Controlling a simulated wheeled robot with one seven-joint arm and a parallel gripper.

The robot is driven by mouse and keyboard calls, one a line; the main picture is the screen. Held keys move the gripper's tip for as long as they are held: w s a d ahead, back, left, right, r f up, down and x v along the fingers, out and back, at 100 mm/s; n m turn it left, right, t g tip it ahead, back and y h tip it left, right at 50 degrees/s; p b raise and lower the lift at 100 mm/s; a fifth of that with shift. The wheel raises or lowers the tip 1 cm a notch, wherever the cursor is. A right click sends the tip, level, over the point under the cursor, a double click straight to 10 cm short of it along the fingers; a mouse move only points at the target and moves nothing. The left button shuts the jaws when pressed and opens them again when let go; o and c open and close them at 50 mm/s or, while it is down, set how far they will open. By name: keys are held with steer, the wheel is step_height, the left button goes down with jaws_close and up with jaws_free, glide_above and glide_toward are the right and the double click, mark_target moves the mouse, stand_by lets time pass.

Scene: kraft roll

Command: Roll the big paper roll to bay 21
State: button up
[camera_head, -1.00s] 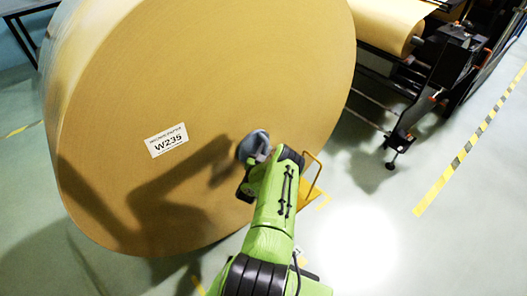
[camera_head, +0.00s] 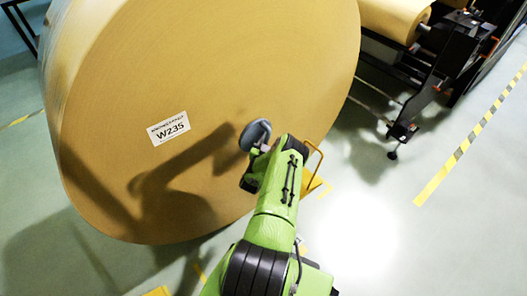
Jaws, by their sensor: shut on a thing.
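The big paper roll (camera_head: 270,60), brown kraft with a white label (camera_head: 168,128) reading W235, fills the left half of the view. It stands on its curved side with its flat face toward me. My green arm reaches up to the lower right of that face. A grey rounded part (camera_head: 255,134) at the arm's end lies in front of the roll's face; whether it touches cannot be told. My gripper's jaws are hidden by the wrist. A yellow piece with a loop (camera_head: 318,158) shows just right of the wrist, partly hidden. No sign for bay 21 is visible.
A dark machine (camera_head: 445,65) with a smaller paper roll (camera_head: 395,18) stands at the upper right, its foot on the floor. Dark table legs (camera_head: 20,25) show at the upper left. The lower right floor is clear.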

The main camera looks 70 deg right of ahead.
steer(key=s+a+p, duration=0.1)
steer(key=a+p, duration=1.1)
steer(key=a, duration=0.3)
steer(key=shift+s+a, duration=0.2)
steer(key=shift+a, duration=0.1)
steer(key=shift+r, duration=0.1)
